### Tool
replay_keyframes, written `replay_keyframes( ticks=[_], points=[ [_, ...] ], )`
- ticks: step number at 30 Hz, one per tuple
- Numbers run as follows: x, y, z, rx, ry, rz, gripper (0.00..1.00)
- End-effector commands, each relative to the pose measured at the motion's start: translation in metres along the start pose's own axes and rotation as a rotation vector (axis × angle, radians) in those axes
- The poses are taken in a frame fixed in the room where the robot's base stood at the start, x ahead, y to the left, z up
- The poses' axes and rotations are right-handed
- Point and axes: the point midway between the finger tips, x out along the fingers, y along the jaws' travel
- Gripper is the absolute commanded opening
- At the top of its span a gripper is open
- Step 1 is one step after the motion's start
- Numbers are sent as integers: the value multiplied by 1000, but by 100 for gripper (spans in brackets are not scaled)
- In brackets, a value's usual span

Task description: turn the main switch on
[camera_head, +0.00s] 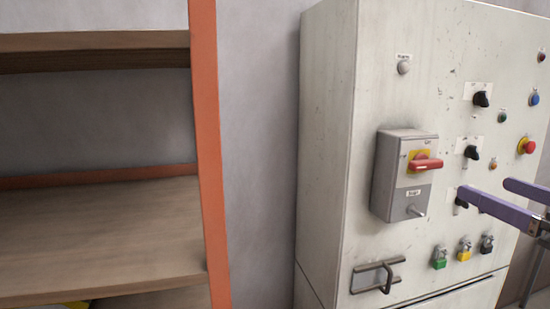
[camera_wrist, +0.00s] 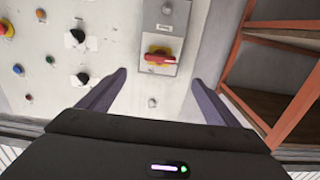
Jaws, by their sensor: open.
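The main switch looks to be the red handle (camera_head: 425,163) on a yellow plate, set on a grey box (camera_head: 384,190) on the cabinet front. The handle lies roughly horizontal. In the wrist view the scene is upside down, and the red handle (camera_wrist: 160,59) shows beyond the fingertips, between their lines. My gripper (camera_head: 484,188) has purple fingers, spread apart and empty. It is right of the grey box in the head view, apart from the handle. The gripper also shows in the wrist view (camera_wrist: 158,77). I cannot read the switch's labels.
The pale cabinet (camera_head: 328,150) carries black knobs (camera_head: 472,152), a red emergency button (camera_head: 527,146), several small buttons and padlocks (camera_head: 439,258). A metal pull handle (camera_head: 378,275) sticks out low. A shelf with an orange post (camera_head: 209,150) stands left.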

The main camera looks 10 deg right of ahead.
Motion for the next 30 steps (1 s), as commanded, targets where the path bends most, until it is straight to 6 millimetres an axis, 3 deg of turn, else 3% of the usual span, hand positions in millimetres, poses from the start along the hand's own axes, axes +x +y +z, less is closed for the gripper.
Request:
replay_keyframes(
  ticks=[8, 30],
  points=[
    [17, 0, 0, 1, 0, -3, 84],
    [94, 1, 1, 2, -1, -1, 84]
  ],
)
